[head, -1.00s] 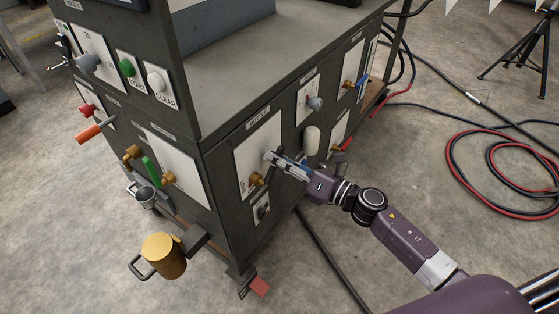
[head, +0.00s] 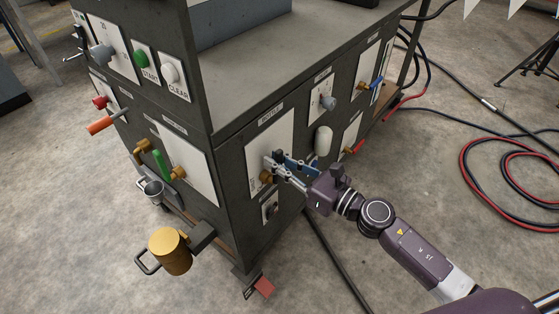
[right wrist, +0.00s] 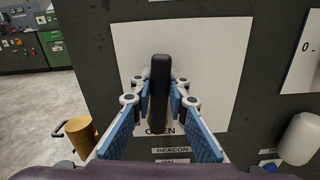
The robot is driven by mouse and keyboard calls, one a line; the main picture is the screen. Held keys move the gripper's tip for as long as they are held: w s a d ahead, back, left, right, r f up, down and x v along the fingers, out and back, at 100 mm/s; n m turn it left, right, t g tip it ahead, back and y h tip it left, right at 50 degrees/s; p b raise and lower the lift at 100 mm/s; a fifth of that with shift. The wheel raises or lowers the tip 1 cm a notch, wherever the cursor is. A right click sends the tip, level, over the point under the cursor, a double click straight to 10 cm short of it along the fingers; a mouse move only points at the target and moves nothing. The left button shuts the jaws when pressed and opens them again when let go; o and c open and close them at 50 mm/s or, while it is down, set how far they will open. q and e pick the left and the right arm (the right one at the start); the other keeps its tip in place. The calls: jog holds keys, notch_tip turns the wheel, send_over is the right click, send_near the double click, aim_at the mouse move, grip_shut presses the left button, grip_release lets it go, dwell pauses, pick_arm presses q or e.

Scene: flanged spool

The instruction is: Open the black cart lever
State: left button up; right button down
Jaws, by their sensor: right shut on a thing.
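The black cart lever (right wrist: 160,75) stands upright in the right wrist view, in front of a white panel with the word OPEN low on it. In the head view its dark handle is mostly hidden by my fingers. My right gripper (right wrist: 159,92) has its blue-padded fingers on both sides of the lever and is shut on it. In the head view my right gripper (head: 277,163) is at the white panel (head: 284,124) on the cart's right-hand face, beside a brass fitting (head: 266,177). My left gripper is not in view.
The dark cart (head: 226,160) carries other controls close by: a white knob (head: 323,141), a grey knob (head: 327,102) and a red lever (head: 355,147). A brass mug (head: 170,251) sticks out at the front corner. Red and black hoses (head: 500,150) lie on the floor at right.

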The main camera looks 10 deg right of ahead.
jog(key=shift+f, duration=0.15)
jog(key=c, duration=1.8)
grip_release()
jog(key=shift+c, duration=0.2)
jog(key=shift+s, duration=0.1)
jog(key=v, duration=1.2)
